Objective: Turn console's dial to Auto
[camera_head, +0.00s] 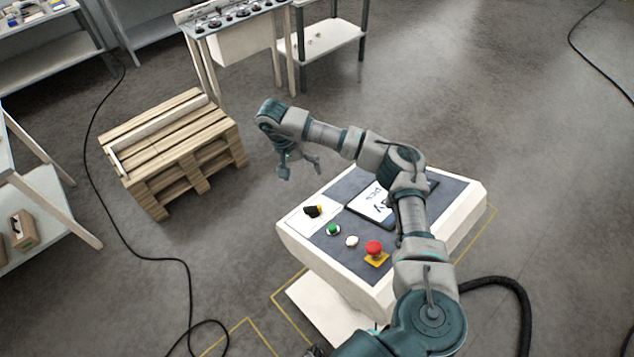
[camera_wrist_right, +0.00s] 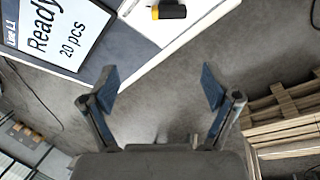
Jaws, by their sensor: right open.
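The console (camera_head: 440,250) stands right of centre in the head view, with a dark sloped panel in a white housing. Its dial (camera_head: 313,211) is a black knob with a yellow mark, on a white plate at the panel's left corner. In the right wrist view the dial (camera_wrist_right: 168,11) shows at the top edge. My right gripper (camera_head: 299,174) is open and empty, above and beyond the dial, apart from it. Its two fingers (camera_wrist_right: 158,92) show spread over the floor in the wrist view. The dial's labels are too small to read. My left gripper is not in view.
The panel also carries a green button (camera_head: 333,230), a white button (camera_head: 352,241), a red emergency stop (camera_head: 374,248) and a screen (camera_head: 371,205) reading "Ready 20 pcs" in the wrist view. A pallet stack (camera_head: 175,150) stands left. Black cable (camera_head: 150,258) crosses the floor.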

